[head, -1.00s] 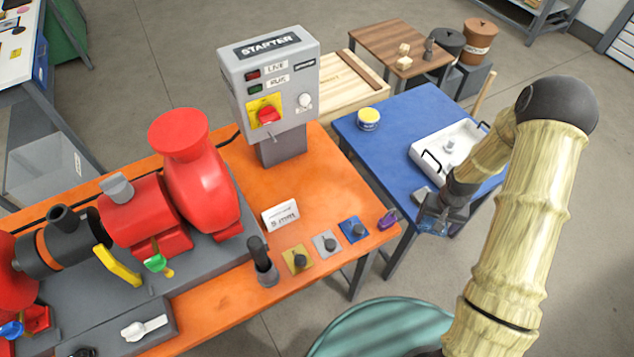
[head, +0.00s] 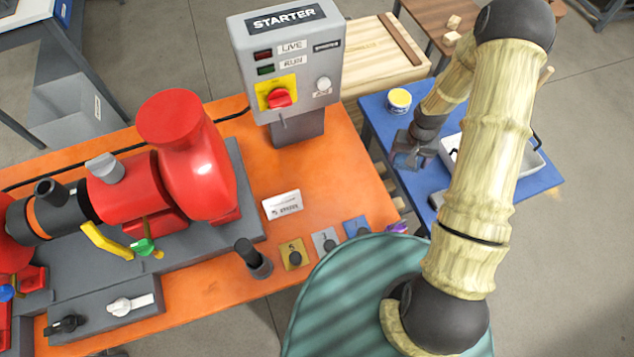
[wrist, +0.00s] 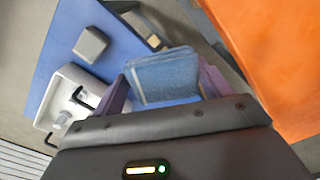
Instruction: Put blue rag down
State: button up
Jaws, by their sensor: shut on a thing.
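My gripper (head: 404,163) is shut on the blue rag (wrist: 165,78), which sits between the two purple fingers in the wrist view. In the head view the blue rag (head: 402,160) is small and partly hidden by the gripper. The gripper is over the left part of the blue table (head: 375,118), beside the gap to the orange bench. From these frames I cannot tell whether the rag touches the table top.
A white tray (head: 532,168) stands on the blue table, partly hidden by my arm. A yellow tub (head: 398,100) stands near the table's back edge. A grey block (wrist: 90,43) lies on the blue top. The orange bench (head: 330,178) carries the starter box (head: 287,65) and red pump (head: 195,165).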

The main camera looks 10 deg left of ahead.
jog(key=shift+s+a+r, duration=0.1)
jog(key=s+a+r+n+b, duration=0.1)
jog(key=a+b, duration=0.1)
jog(key=a, duration=0.2)
jog(key=s+a+r+n+b, duration=0.1)
jog(key=s+a+r+b, duration=0.1)
jog(key=a, duration=0.3)
jog(key=s+a+r+n+b, duration=0.1)
jog(key=a+b, duration=0.1)
jog(key=a, duration=0.3)
jog(key=shift+s+a+r+n+b, duration=0.15)
jog(key=shift+s+r+n+b, duration=0.05)
jog(key=shift+r+n+b, duration=0.15)
jog(key=s+a+r+n+b, duration=0.2)
jog(key=s+a+r+b, duration=0.1)
jog(key=s+a, duration=0.5)
jog(key=shift+s+r+n, duration=0.3)
jog(key=shift+r+n, duration=0.05)
jog(key=shift+r, duration=0.2)
jog(key=shift+f, duration=2.95)
